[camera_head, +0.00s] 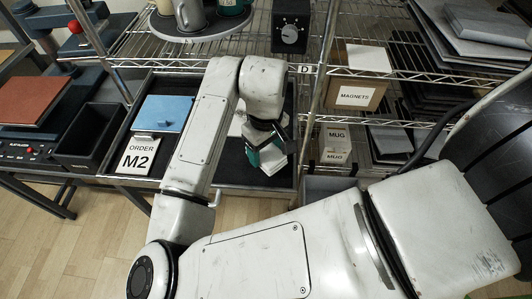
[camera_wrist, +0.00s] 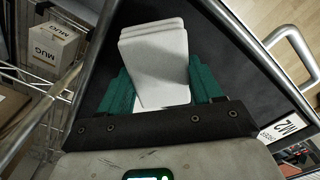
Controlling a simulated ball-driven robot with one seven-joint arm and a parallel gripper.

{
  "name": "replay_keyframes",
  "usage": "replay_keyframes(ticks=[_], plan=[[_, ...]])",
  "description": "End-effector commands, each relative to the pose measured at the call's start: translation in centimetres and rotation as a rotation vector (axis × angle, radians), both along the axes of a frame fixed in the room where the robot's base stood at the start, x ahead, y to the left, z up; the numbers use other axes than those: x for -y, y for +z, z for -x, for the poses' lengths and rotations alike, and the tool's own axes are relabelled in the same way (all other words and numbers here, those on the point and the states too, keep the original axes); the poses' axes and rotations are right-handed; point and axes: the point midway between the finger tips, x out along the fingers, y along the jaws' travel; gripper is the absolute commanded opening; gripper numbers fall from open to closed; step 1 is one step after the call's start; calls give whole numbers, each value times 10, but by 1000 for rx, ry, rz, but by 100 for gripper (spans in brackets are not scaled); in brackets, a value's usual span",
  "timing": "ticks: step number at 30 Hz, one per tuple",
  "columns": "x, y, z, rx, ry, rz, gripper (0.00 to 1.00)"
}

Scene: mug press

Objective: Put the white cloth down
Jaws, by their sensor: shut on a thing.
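The white cloth (camera_wrist: 155,50) is a folded, layered pad between the green fingers of my gripper (camera_wrist: 160,72) in the wrist view. My gripper (camera_head: 262,157) is shut on it. In the head view the cloth (camera_head: 272,167) shows just below the fingers, over the right part of a dark-lined tray (camera_head: 230,173). I cannot tell whether its lower end touches the tray floor.
In the tray's left part are a blue cloth or pad (camera_head: 163,113) and an "ORDER M2" card (camera_head: 138,156). Another white item (camera_head: 237,124) lies partly hidden behind my gripper. Mug boxes (camera_head: 335,143) and a magnets box (camera_head: 355,95) stand on the wire rack to the right.

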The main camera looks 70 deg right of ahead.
Motion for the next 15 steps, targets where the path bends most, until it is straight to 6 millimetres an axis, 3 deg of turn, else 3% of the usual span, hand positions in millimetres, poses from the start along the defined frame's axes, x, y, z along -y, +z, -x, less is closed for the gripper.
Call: replay_keyframes(ticks=[6,15], plan=[[-1,-22,1,0,0,-1,40],[0,-24,1,0,0,0,40]])
